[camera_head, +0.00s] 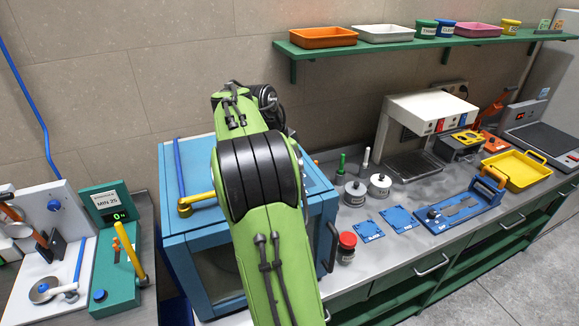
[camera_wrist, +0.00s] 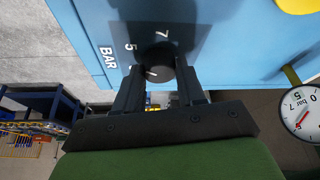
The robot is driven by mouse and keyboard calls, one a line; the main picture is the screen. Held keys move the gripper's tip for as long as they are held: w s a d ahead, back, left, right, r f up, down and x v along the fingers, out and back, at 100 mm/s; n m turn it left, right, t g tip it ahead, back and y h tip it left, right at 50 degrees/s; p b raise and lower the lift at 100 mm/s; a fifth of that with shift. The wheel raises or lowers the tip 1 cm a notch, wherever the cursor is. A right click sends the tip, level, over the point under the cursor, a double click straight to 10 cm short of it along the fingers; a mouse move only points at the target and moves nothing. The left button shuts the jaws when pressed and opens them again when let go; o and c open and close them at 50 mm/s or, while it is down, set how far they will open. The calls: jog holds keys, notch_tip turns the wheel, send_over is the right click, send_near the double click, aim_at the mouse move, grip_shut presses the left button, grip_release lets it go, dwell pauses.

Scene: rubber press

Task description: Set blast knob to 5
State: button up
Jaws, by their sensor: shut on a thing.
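The blast knob (camera_wrist: 157,54) is a dark round knob on a dark plate of the blue cabinet in the wrist view. Its printed scale shows a 7, a 5 and the word BAR; other marks are partly covered. My gripper (camera_wrist: 157,70) is shut on the knob, one finger on each side. The knob's pointer cannot be made out. A round white pressure gauge (camera_wrist: 304,113) shows at the right edge with a red needle; its exact reading is unclear. In the head view my green arm hides the gripper and knob at the blue cabinet (camera_head: 188,262).
A yellow handle (camera_head: 195,202) is on the cabinet top. A green unit (camera_head: 115,270) with a display and yellow lever stands left. A red-lidded jar (camera_head: 346,247), metal pots and blue plates (camera_head: 402,218) lie right. A green shelf (camera_head: 420,43) with trays hangs above.

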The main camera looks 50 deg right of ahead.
jog(key=o, duration=1)
jog(key=p+v, duration=0.1)
jog(key=v, duration=1.4)
jog(key=shift+w+a+r, duration=0.1)
jog(key=shift+a+r, duration=0.1)
jog(key=shift+r, duration=0.15)
